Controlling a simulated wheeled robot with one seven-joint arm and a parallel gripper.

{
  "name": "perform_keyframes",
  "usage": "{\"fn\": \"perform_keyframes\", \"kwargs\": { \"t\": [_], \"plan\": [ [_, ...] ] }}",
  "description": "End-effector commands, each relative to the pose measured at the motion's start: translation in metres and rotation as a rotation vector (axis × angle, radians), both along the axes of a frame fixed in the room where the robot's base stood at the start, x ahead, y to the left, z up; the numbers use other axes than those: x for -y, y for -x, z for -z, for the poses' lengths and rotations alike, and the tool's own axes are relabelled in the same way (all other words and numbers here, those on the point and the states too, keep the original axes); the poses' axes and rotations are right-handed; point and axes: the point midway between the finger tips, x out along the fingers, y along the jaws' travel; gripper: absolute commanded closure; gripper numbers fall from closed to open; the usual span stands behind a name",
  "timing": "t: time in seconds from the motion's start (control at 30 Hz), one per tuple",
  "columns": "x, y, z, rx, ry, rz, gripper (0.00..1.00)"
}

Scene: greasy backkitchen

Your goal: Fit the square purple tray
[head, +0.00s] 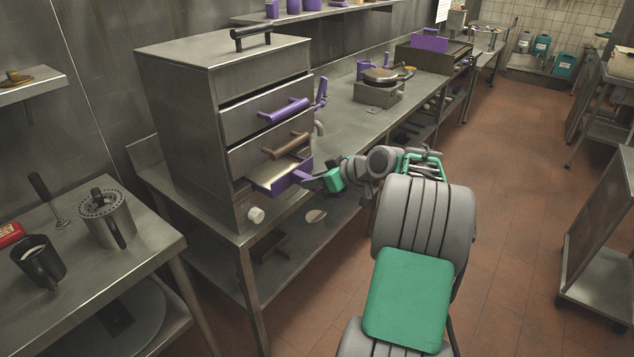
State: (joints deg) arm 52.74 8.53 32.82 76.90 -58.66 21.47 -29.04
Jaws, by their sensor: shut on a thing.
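The square purple tray (288,183) is at the low opening of the steel cabinet (180,110), partly inside it, with its purple front edge sticking out. My gripper (310,182) reaches in from the right and is shut on the tray's outer side. The fingertips are small and partly hidden against the tray. How deep the tray sits in the opening is hidden.
Above the tray are a drawer with a brown handle (287,145) and one with a purple handle (284,110). A white knob (256,215) is below. A hotplate (379,90) stands farther along the counter. The tiled floor (510,150) on the right is open.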

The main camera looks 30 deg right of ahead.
Motion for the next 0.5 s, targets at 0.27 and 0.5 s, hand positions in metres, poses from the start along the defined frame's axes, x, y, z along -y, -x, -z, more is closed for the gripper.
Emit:
{"fn": "perform_keyframes", "kwargs": {
  "t": [0.27,0.5],
  "plan": [
    [-0.005,-0.011,-0.001,0.002,0.000,-0.002,1.00],
    [-0.007,-0.020,-0.001,0.002,0.001,-0.001,1.00]
  ]
}}
